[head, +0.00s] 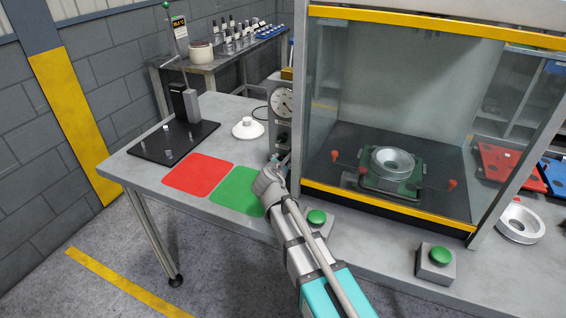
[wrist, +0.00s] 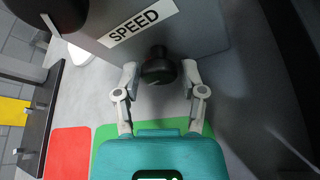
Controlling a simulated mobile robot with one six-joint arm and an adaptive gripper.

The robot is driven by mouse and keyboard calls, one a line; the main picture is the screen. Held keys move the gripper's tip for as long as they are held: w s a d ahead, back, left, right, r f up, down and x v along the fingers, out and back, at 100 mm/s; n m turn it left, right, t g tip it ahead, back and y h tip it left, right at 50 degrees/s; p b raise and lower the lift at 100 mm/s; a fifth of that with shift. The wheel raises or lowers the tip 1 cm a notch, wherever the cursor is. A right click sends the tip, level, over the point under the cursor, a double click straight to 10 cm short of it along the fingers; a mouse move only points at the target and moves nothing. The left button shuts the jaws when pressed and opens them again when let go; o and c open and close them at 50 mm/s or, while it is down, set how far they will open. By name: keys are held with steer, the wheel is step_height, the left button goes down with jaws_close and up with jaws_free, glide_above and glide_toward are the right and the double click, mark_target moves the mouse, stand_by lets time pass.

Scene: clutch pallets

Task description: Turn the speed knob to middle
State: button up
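The speed knob (wrist: 158,70) is a black round knob under the white SPEED label (wrist: 137,25) on a grey control box, seen in the wrist view. My gripper (wrist: 158,80) is open, with one finger on each side of the knob and a visible gap on both sides. In the head view my gripper (head: 275,160) is at the lower front of the grey control box (head: 282,126), below its round dial gauge (head: 282,102). The knob's pointer setting cannot be read, and my gripper partly hides this area in the head view.
A glass-sided press enclosure (head: 390,90) with yellow bars stands right of the box. A red mat (head: 197,175) and a green mat (head: 238,190) lie left of my arm. Green push buttons (head: 317,217) (head: 440,255) sit at the front. A white domed part (head: 247,129) stands left of the box.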

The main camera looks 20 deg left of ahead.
steer(key=shift+o, duration=0.9)
